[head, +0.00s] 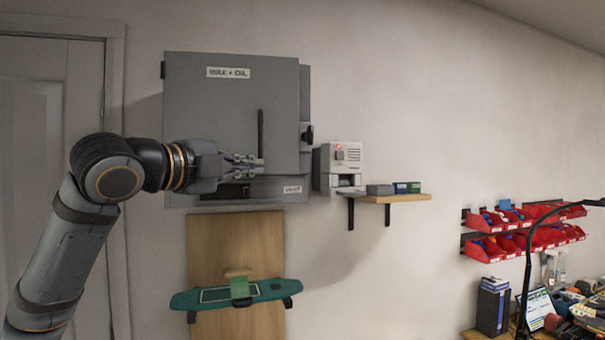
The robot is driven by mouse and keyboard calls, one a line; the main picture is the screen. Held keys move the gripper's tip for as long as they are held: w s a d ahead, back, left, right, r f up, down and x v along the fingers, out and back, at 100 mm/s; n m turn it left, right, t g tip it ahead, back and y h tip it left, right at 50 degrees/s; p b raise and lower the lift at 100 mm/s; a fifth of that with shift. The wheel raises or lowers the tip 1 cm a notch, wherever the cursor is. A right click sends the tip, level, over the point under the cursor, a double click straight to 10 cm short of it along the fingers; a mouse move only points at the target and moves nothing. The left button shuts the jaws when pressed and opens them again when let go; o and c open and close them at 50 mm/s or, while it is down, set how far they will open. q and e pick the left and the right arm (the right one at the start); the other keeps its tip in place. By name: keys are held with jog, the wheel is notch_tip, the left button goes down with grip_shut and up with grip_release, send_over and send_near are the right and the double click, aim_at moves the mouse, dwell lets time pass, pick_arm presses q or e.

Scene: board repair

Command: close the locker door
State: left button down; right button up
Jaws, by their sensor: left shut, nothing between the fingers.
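The grey wall locker (284,80) has a door (215,110) with a "WAX + OIL" label at the top and an upright black bar handle (261,133). Small dark hinges show at the door's left edge. The door stands nearly flush with the body, seemingly a little ajar; the exact gap is hard to tell. A black latch (307,135) sits at the locker's right side. My left gripper (260,165) is shut and empty, in front of the lower part of the door just below the handle. Whether it touches the door cannot be told. My right gripper is not in view.
A green skateboard deck (268,290) hangs on a wooden panel (215,235) below. Red bins (510,240) hang at far right. A house door (40,150) is at left.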

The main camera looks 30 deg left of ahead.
pick_arm(q)
jog(key=w+p, duration=0.2)
jog(key=w, duration=0.2)
jog(key=w+a+p, duration=0.1)
jog(key=w+p, duration=0.2)
jog(key=w, duration=0.1)
jog(key=w+p, duration=0.3)
jog(key=w, duration=0.1)
jog(key=shift+w+a, duration=0.3)
jog(key=shift+w, duration=0.05)
jog(key=shift+w+a, duration=0.15)
jog(key=shift+a, duration=0.3)
jog(key=shift+w+d, duration=0.1)
